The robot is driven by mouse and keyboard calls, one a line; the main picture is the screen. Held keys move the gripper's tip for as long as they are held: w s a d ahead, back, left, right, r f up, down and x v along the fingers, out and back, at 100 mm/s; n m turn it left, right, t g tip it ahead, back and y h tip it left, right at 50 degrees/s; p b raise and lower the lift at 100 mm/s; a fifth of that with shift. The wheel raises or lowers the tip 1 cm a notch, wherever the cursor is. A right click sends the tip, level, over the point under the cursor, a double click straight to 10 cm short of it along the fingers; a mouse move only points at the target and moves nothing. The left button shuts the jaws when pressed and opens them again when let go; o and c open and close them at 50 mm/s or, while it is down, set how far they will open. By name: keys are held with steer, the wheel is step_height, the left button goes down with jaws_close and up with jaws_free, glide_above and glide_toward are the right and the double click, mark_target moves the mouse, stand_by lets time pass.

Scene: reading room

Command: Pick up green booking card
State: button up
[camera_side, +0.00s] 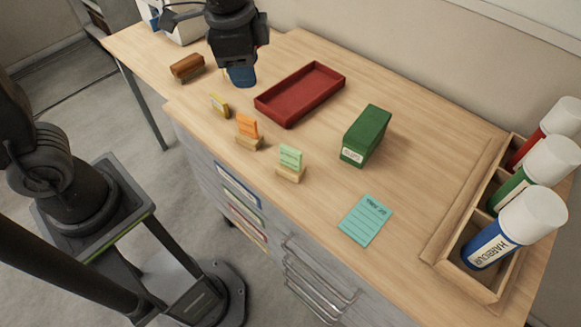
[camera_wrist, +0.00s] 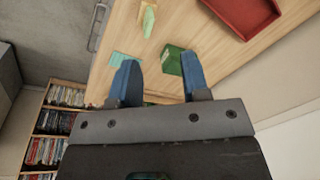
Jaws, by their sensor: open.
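The green booking card (camera_side: 290,155) stands upright in a small wooden holder (camera_side: 291,174) near the front edge of the desk. In the wrist view the light green card (camera_wrist: 149,21) shows at the top, beyond my fingers. My gripper (camera_side: 241,77) is above the back left part of the desk, left of the red tray and well apart from the card. Its blue fingers (camera_wrist: 158,78) are spread with nothing held between them.
An orange card (camera_side: 247,126) in a holder and a yellow card (camera_side: 219,104) stand left of the green one. A red tray (camera_side: 265,108), green box (camera_side: 367,136), teal note (camera_side: 366,220), brown block (camera_side: 187,66) and wooden rack (camera_side: 447,262) of labelled tubes surround free desk.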

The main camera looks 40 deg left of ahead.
mark_target(291, 149)
steer(key=w+d+f+m+g+y, duration=0.1)
steer(key=w+d+f+m+g, duration=0.1)
steer(key=w+d+f+m, duration=0.55)
steer(key=shift+n, duration=0.65)
steer(key=f, duration=0.3)
steer(key=s+f, duration=0.1)
steer(key=f, duration=0.2)
steer(key=s+a+f, duration=0.1)
steer(key=f, duration=0.3)
steer(key=shift+s+a, duration=0.1)
steer(key=shift+s, duration=0.15)
steer(key=shift+s+a+f, duration=0.15)
steer(key=shift+f, duration=1.15)
steer(key=shift+s+a+f, duration=0.15)
steer(key=shift+f, duration=1.15)
steer(key=shift+c, duration=0.3)
jaws_close()
